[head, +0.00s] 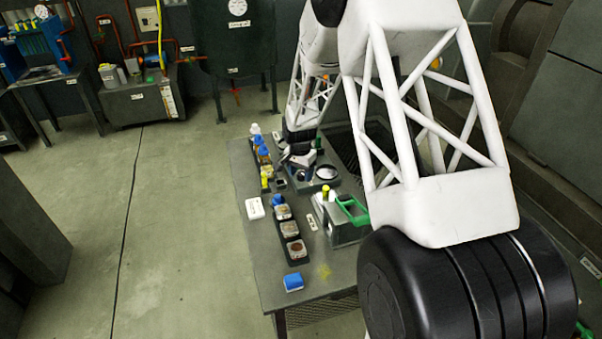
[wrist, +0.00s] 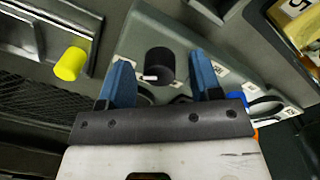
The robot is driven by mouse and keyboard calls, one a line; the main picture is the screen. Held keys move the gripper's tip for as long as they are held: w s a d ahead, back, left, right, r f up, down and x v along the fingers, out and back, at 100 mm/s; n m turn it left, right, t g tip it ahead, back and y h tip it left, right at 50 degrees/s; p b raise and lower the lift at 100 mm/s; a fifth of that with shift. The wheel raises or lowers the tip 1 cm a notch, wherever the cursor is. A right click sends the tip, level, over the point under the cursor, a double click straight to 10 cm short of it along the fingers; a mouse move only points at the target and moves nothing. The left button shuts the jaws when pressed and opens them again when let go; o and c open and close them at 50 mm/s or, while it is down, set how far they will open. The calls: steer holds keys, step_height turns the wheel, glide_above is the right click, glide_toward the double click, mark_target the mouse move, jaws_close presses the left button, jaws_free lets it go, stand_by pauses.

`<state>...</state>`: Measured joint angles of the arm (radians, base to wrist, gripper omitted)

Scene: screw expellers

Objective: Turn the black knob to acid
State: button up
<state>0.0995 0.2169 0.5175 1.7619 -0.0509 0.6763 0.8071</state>
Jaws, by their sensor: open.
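The black knob (wrist: 160,65) is round, on a sloping grey panel (wrist: 145,28) in the wrist view. A white mark on its rim points to the left of the picture. My gripper (wrist: 160,59) is open, with one blue finger on each side of the knob and a gap showing between. Small white labels lie right of the knob; I cannot read the word acid on any. In the head view my gripper (head: 298,158) is low over the workbench, and I cannot make out the black knob there.
A yellow knob (wrist: 71,63) stands left of my gripper in the wrist view. The floor at left is clear.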

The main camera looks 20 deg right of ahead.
mark_target(300, 173)
step_height(300, 173, up, 7)
steer(key=shift+w+a+r, duration=0.1)
steer(key=shift+w+r, duration=0.05)
steer(key=shift+r, duration=0.15)
stand_by(0.7)
steer(key=shift+r, duration=0.2)
steer(key=s+a+r+n+t, duration=0.1)
steer(key=s+a+r+n, duration=0.1)
steer(key=s+r, duration=0.75)
steer(key=s+a+r+n+t, duration=0.1)
steer(key=s+a+r+n, duration=0.2)
steer(key=s+r, duration=0.65)
steer(key=s+a+r+n, duration=0.1)
steer(key=s+r+n, duration=0.1)
steer(key=s, duration=1.1)
steer(key=s+a+r+n+t, duration=0.1)
steer(key=s+r+n, duration=0.1)
steer(key=s, duration=1)
steer(key=shift+s+a+r+n, duration=0.15)
steer(key=shift+s+a+n, duration=0.05)
steer(key=shift+s+n, duration=0.2)
